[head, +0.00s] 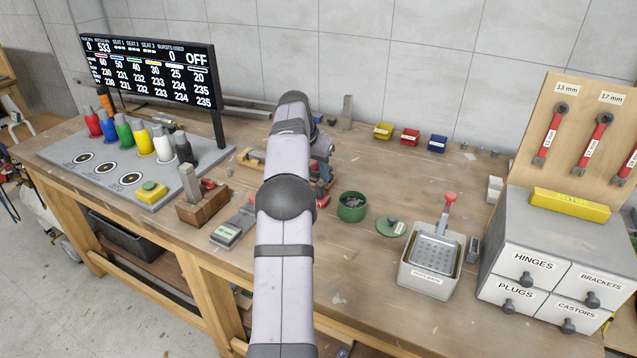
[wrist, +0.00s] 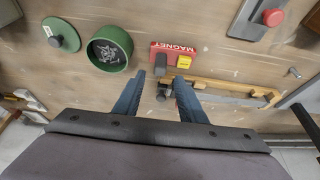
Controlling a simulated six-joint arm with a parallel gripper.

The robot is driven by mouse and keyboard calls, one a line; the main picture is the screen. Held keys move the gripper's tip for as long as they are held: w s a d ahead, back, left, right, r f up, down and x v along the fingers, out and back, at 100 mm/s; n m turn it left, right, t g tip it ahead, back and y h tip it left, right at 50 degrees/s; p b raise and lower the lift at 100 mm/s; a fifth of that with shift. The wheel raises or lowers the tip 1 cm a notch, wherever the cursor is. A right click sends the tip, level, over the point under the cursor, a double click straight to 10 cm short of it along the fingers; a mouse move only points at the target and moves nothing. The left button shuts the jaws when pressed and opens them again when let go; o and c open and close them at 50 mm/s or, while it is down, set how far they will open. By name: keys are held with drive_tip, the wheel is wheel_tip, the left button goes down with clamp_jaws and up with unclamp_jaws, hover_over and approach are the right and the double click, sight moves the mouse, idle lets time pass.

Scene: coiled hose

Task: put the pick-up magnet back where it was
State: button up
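In the wrist view a red plate lettered MAGNET (wrist: 158,48) lies on the bench, just beyond my fingertips. A yellow block (wrist: 184,62) and a dark grey block (wrist: 160,71) sit at its near edge; I cannot tell whether either is the pick-up magnet. My gripper (wrist: 160,78) has its two blue fingers apart, with a clear gap between the tips. A dark knob-like piece (wrist: 163,94) shows in that gap, seemingly below the fingers and not clamped. In the head view my arm hides most of this area.
A green tin of small metal parts (wrist: 110,48) and its lid (wrist: 61,34) stand left of the plate in the wrist view. A wooden bar (wrist: 225,88) lies right of my fingers. In the head view a grey parts bath (head: 425,283) stands right of the tin.

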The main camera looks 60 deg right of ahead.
drive_tip(key=shift+v, duration=2.5)
drive_tip(key=w+a+f+n+t+y, duration=0.1)
drive_tip(key=w+a+n, duration=0.2)
drive_tip(key=w+a, duration=0.4)
drive_tip(key=w+a+f+n+y, duration=0.15)
drive_tip(key=w+a, duration=0.25)
drive_tip(key=a, duration=0.5)
drive_tip(key=w+a+f+n, duration=0.1)
drive_tip(key=a+f+n, duration=0.15)
drive_tip(key=a, duration=0.55)
drive_tip(key=w+a+f+n, duration=0.1)
drive_tip(key=a+n, duration=0.2)
drive_tip(key=a, duration=0.5)
drive_tip(key=s+a+f+n+y, duration=0.1)
drive_tip(key=s+a+f+n, duration=0.3)
drive_tip(key=s+a, duration=0.4)
drive_tip(key=s+a+f+n+g+y, duration=0.1)
drive_tip(key=s+a+f+n, duration=0.3)
drive_tip(key=a, duration=1.3)
drive_tip(key=s+f, duration=0.1)
drive_tip(key=s, duration=0.3)
drive_tip(key=shift+s+f, duration=0.15)
drive_tip(key=shift+s, duration=0.25)
